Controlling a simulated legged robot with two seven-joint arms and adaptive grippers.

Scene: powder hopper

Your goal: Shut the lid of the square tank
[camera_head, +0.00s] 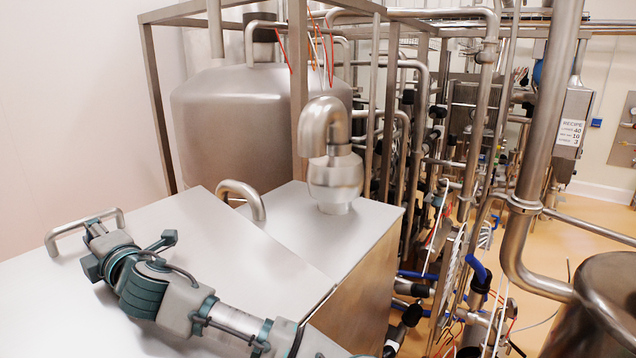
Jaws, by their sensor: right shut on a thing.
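The square tank (360,285) is a large pale metal box in the lower left and middle. Its lid (225,245) is a broad, smooth metal panel covering the left part of the top. The lid looks nearly flat, but I cannot tell whether it sits fully down. A curved bar handle (66,236) stands at its far left. My right gripper (95,231) reaches across the panel from the lower right and is shut on this handle. The arm hides part of the panel. My left gripper is not in view.
A second bent handle (243,195) stands near the panel's back edge. A bent steel pipe with a bulb (335,180) rises from the tank's top. Behind stands a round vessel (235,120) inside a frame. Dense piping and a round steel vessel (600,310) fill the right.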

